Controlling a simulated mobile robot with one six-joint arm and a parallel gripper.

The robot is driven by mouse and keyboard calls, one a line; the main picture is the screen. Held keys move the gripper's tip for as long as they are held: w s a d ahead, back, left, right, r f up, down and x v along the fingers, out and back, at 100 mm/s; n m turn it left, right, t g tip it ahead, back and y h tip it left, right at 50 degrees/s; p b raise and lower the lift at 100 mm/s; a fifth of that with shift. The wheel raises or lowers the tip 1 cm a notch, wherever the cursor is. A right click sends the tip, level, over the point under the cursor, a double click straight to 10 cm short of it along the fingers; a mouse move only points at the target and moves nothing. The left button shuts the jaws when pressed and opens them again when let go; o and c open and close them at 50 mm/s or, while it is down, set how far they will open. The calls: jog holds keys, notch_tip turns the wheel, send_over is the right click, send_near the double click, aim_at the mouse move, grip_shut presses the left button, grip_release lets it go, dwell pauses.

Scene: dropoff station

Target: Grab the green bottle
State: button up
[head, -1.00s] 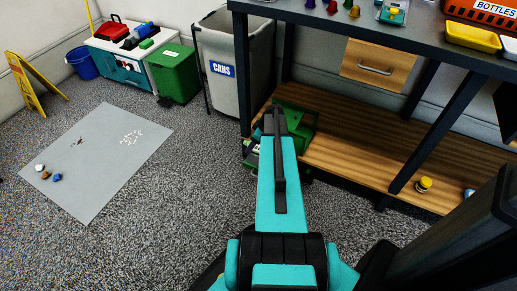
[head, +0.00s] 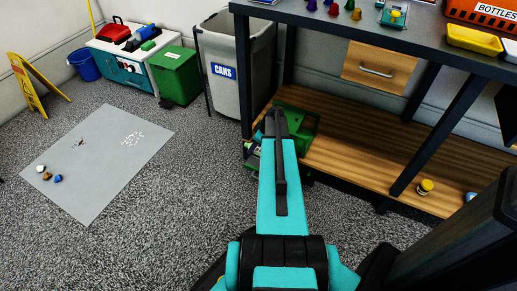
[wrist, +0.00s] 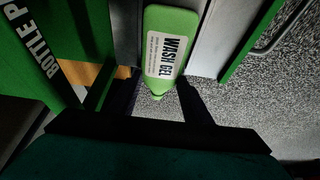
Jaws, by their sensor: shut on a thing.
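The green bottle (wrist: 165,72), with a white label reading WASH GEL, shows in the wrist view at the upper middle. Its narrow end points toward the bottom of the picture. My gripper (wrist: 165,40) is shut on it, with a jaw on each side. I cannot make out the bottle there.
A green holder with BOTTLE lettering (wrist: 52,62) stands close on the left in the wrist view. The table frame and dark legs stand close by.

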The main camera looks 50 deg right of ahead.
jog(key=shift+r, duration=0.1)
jog(key=shift+r+p, duration=0.7)
jog(key=shift+r, duration=0.85)
jog(key=shift+s+a+r, duration=0.2)
jog(key=shift+s+r, duration=0.05)
jog(key=s+a+p, duration=0.1)
jog(key=s+a, duration=0.3)
jog(key=s, duration=0.2)
jog(key=s+a+r+p, duration=0.1)
jog(key=s+a, duration=0.3)
jog(key=s, duration=0.3)
jog(key=shift+s+r, duration=0.1)
